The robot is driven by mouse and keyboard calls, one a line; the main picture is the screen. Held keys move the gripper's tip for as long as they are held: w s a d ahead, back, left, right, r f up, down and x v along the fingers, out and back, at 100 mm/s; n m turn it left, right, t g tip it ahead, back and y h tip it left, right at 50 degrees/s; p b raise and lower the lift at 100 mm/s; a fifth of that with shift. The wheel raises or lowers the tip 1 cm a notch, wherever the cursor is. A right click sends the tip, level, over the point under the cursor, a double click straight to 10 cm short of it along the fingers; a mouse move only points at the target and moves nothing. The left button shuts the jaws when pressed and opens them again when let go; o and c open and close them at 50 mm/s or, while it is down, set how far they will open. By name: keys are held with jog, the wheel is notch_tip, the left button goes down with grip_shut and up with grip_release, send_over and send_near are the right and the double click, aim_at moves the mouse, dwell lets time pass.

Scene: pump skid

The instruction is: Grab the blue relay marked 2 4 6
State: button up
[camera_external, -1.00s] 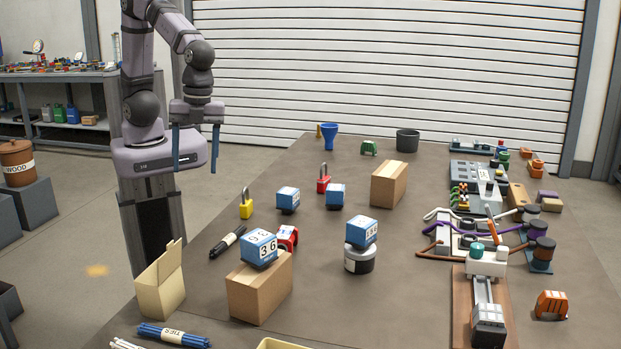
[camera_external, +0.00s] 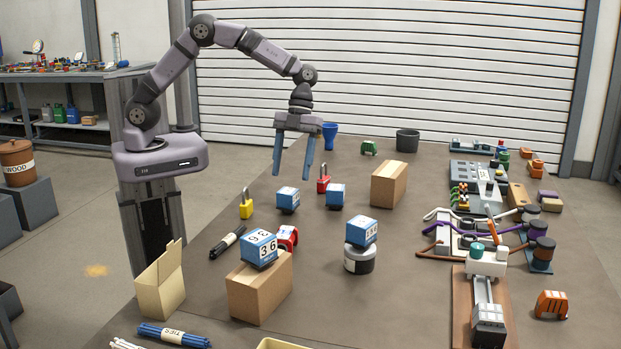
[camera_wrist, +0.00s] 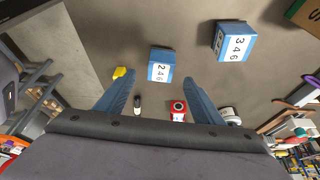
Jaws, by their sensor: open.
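The blue relay marked 2 4 6 (camera_wrist: 159,72) shows in the wrist view between and beyond my fingertips. By its place beside the yellow padlock, it matches the left relay of the middle pair (camera_external: 288,198) in the external view, standing on the table. My gripper (camera_external: 292,174) is open and empty, fingers pointing down above that relay, apart from it. A similar blue relay marked 3 4 6 (camera_wrist: 232,42) is to its right; it also shows in the external view (camera_external: 336,195).
A yellow padlock (camera_external: 246,207) stands left of the relay and a red padlock (camera_external: 323,184) behind it. A red device (camera_external: 287,237) is in front. Other blue relays sit on a cardboard box (camera_external: 258,290) and a jar (camera_external: 359,260). A tall box (camera_external: 389,184) stands right.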

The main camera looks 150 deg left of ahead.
aim_at(289, 189)
jog(key=shift+f, duration=0.8)
jog(key=shift+p+x, duration=0.6)
jog(key=shift+x, duration=0.75)
jog(key=shift+p+x, duration=0.9)
jog(key=shift+x, duration=1.4)
jog(key=c, duration=1.2)
